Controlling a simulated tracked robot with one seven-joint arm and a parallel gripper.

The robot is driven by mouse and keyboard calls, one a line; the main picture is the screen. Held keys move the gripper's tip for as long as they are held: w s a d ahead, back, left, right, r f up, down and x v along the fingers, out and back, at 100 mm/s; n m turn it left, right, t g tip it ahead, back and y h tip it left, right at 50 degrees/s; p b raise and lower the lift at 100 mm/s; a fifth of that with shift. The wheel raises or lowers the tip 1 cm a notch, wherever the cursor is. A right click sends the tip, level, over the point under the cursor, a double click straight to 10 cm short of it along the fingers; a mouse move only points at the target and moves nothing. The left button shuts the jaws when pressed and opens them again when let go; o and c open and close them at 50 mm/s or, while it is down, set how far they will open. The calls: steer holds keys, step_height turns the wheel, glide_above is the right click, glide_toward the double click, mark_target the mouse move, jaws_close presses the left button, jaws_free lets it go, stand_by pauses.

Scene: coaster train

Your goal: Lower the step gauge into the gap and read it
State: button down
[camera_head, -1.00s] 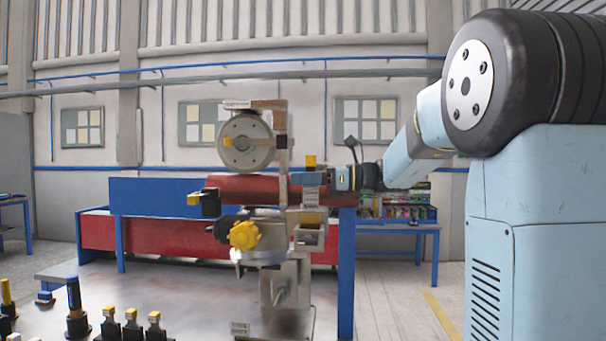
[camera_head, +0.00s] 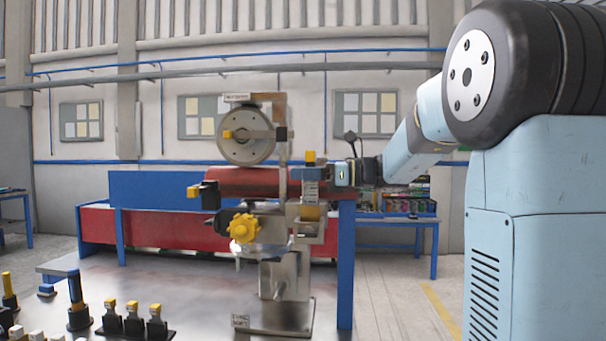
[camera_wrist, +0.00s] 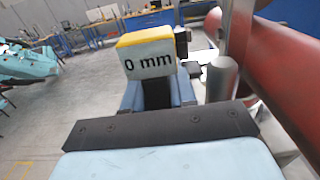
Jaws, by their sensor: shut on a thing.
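The step gauge (camera_head: 310,187) is a narrow upright block with a yellow top, on the right side of the wheel stand. The stand holds a grey wheel (camera_head: 246,140) above a red tube (camera_head: 240,181). The gauge's lower end is by a metal bracket (camera_head: 312,230). I cannot tell how deep it sits in the gap.
A yellow knob (camera_head: 243,228) sticks out at the stand's front. A blue-topped post (camera_head: 77,302) and several yellow-topped pieces (camera_head: 132,318) stand on the metal table (camera_head: 190,290) at left. In the wrist view the red tube (camera_wrist: 288,70) and a metal post run close on the right.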

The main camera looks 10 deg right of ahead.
mark_target(303, 191)
steer(key=shift+f, duration=0.75)
stand_by(0.8)
steer(key=shift+s, duration=0.15)
stand_by(0.6)
steer(key=shift+f, duration=0.85)
stand_by(1.4)
steer(key=shift+s+a, duration=0.1)
stand_by(0.4)
steer(key=shift+f, duration=0.8)
stand_by(1.3)
steer(key=shift+s, duration=0.1)
stand_by(0.8)
